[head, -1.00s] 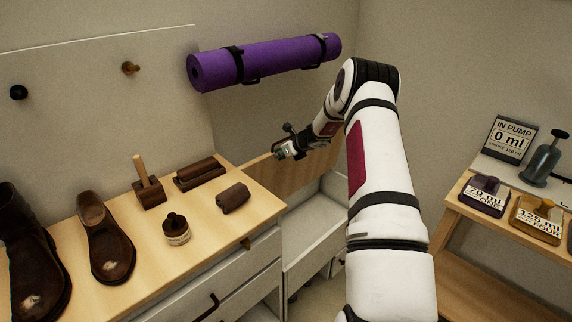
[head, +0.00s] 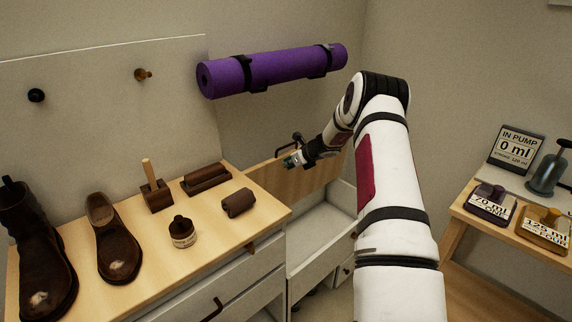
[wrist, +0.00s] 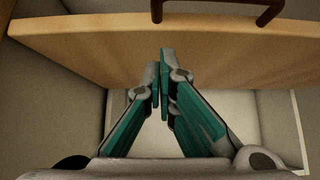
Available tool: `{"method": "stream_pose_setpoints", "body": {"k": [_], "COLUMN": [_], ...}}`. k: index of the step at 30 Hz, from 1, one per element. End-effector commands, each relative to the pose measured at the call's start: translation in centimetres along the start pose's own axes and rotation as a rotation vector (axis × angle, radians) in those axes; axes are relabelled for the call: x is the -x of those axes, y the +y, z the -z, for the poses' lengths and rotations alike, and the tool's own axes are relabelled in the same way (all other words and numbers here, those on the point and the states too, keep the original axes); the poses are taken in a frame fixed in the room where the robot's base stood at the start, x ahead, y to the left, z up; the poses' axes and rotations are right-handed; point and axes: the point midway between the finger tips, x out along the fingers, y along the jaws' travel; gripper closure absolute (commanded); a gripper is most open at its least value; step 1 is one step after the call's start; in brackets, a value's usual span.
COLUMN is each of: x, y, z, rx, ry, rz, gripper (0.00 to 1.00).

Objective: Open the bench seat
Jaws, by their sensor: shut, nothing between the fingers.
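The bench seat is a light wood panel (head: 270,176) standing raised at the back of a pale open box (head: 325,222), whose inside shows. My gripper (head: 288,161) is by the raised panel, partly hidden by my arm. A dark bar handle (head: 297,138) shows just above my gripper. In the wrist view, the panel (wrist: 85,45) crosses the top, with the dark handle (wrist: 215,14) at its far edge. My gripper (wrist: 165,62) is shut and empty, its fingertips over the panel's near edge. I cannot tell whether they touch it. The pale box interior (wrist: 240,112) lies below.
A wood-topped drawer cabinet (head: 150,262) with boots (head: 112,240), a brush and a small jar (head: 182,232) stands left. A purple rolled mat (head: 275,68) hangs on the wall behind. A pump stand (head: 548,170) and labelled blocks occupy the right-hand table.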

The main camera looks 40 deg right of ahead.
Motion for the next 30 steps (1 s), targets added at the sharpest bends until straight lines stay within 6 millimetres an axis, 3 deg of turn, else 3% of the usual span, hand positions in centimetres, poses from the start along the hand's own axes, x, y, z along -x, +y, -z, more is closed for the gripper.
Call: {"method": "stream_pose_setpoints", "body": {"k": [16, 30], "x": [7.5, 9.0], "y": [-0.1, 0.3], "z": [-4.1, -5.2], "rx": [0.004, 0.02], "ry": [-0.001, 0.001], "rz": [-0.001, -0.007], "gripper": [1.0, 1.0]}}
